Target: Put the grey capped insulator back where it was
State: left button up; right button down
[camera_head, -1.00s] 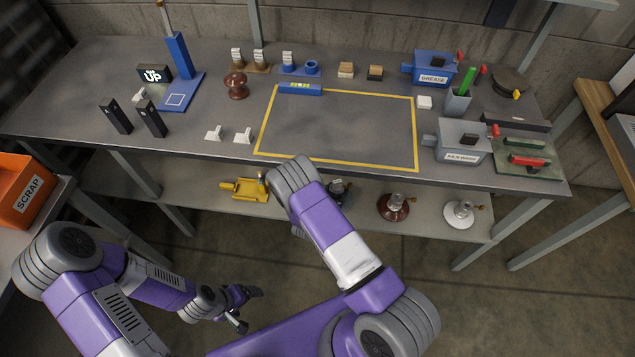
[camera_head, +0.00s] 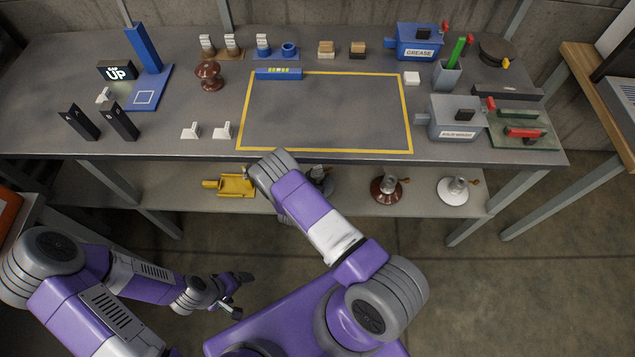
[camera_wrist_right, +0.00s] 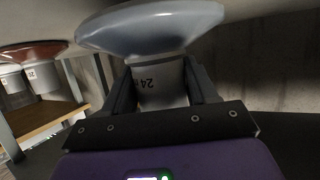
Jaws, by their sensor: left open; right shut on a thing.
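The grey capped insulator (camera_head: 322,182) shows at the lower shelf (camera_head: 350,202), between the yellow cradle and the brown insulator, partly hidden by my right arm. In the right wrist view its grey disc (camera_wrist_right: 150,28) and pale cap marked 24 (camera_wrist_right: 160,82) fill the middle. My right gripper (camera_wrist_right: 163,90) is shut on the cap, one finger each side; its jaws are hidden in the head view. I cannot tell whether the insulator touches the shelf. My left gripper (camera_head: 238,294) is open and empty, low in front of the bench.
On the lower shelf stand a yellow cradle (camera_head: 236,186), a brown capped insulator (camera_head: 387,189) and a white one (camera_head: 453,191). The bench top holds a yellow-outlined area (camera_head: 325,152), a grease box (camera_head: 418,52) and a grey box (camera_head: 457,121). The shelf between brown and white insulators is clear.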

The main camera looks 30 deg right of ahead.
notch_tip(320, 180, down, 2)
jog(key=shift+f+b, duration=0.2)
jog(key=shift+b, duration=0.2)
jog(key=shift+r, duration=0.1)
jog(key=shift+f, duration=0.2)
jog(key=shift+c, duration=1.6)
grip_release()
jog(key=shift+f, duration=0.1)
